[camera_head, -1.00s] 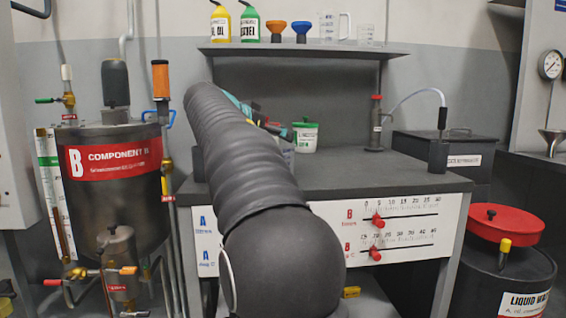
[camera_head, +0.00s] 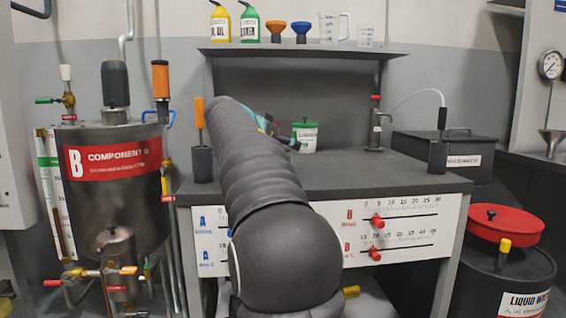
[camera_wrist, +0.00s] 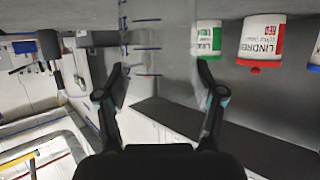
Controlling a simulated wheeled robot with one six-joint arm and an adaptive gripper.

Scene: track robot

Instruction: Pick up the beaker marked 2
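In the wrist view, which looks upside down, a clear beaker (camera_wrist: 160,60) with blue graduation marks stands between the two fingers of my gripper (camera_wrist: 162,72). The fingers are spread wide, one along each side of the beaker. I cannot tell whether they touch its walls. No number can be read on it. In the head view my gripper (camera_head: 278,130) is mostly behind my arm, over the dark bench (camera_head: 340,172), and this beaker is hidden. A clear handled jug (camera_head: 333,28) and a small clear beaker (camera_head: 366,36) stand on the shelf (camera_head: 310,47).
A white tub with a green lid (camera_head: 305,136) stands close right of my gripper. A red-lidded white tub (camera_wrist: 262,38) shows in the wrist view. An orange-handled tool (camera_head: 200,130) stands at the bench's left. A red-topped grey bottle (camera_head: 375,130) stands right; bare bench lies between.

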